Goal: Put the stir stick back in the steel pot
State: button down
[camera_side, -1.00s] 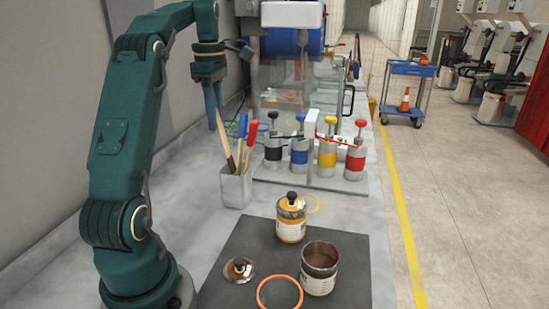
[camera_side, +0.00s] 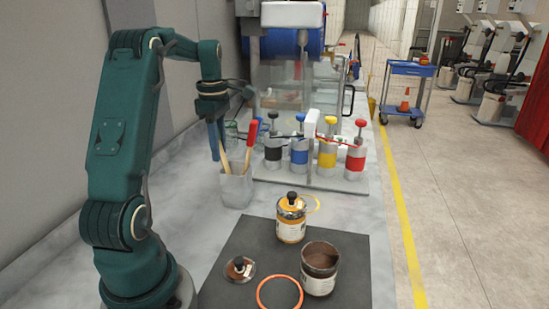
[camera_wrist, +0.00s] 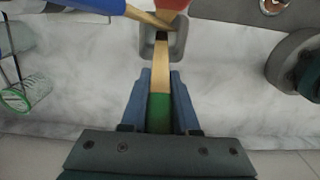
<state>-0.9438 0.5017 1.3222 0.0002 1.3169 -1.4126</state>
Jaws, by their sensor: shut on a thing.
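The steel pot (camera_side: 238,192) is a square grey holder on the bench. In the wrist view its rim (camera_wrist: 178,48) shows at the top centre. My gripper (camera_side: 216,152) is low beside and above the pot. In the wrist view my gripper (camera_wrist: 160,78) is shut on the stir stick (camera_wrist: 160,66), which has a green handle and a pale wooden shaft. Its dark lower end appears within the pot's opening; its depth is unclear. A red-handled stick (camera_side: 251,140) leans in the pot. A blue-handled stick (camera_wrist: 95,4) shows in the wrist view.
Pump-top canisters in black (camera_side: 273,152), blue, yellow and red stand right of the pot. An orange jar (camera_side: 291,220), an open can (camera_side: 319,268), a lid (camera_side: 240,269) and an orange ring (camera_side: 279,293) are on the dark mat. Bench left of the pot is clear.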

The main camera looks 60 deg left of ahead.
jog(key=c, duration=0.7)
grip_release()
jog(key=shift+o, duration=0.2)
jog(key=shift+f, duration=0.2)
jog(key=shift+r, duration=2.6)
